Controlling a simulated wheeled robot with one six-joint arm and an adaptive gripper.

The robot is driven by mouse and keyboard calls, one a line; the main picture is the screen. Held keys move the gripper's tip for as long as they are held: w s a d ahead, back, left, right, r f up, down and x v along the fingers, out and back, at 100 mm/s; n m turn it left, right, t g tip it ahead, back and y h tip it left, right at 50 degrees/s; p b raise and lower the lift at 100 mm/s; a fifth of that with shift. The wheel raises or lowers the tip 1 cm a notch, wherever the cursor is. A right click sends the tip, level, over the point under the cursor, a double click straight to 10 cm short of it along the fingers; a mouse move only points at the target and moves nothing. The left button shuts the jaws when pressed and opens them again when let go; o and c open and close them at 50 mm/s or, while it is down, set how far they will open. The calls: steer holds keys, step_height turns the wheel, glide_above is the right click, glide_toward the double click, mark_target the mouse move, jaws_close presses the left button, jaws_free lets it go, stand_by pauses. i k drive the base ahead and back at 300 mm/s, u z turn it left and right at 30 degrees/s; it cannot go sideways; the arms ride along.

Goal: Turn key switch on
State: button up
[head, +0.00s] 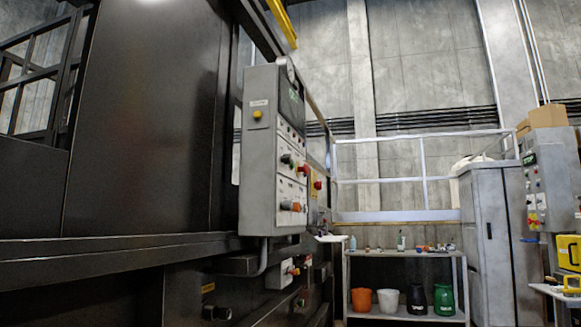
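A grey control box (258,170) is mounted on the dark machine (150,120), left of the picture's middle. Its near side has a yellow button (257,115). My gripper is not in view.
A smaller box (281,273) with a red-orange control sits below. A shelf (404,252) with buckets and a grey cabinet (490,235) stand behind. Another control panel (545,180) is at the right. A white railing (395,179) runs along the back.

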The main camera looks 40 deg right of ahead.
mark_target(287, 159)
steer(key=z, duration=0.85)
steer(key=i, duration=1)
steer(key=z, duration=0.95)
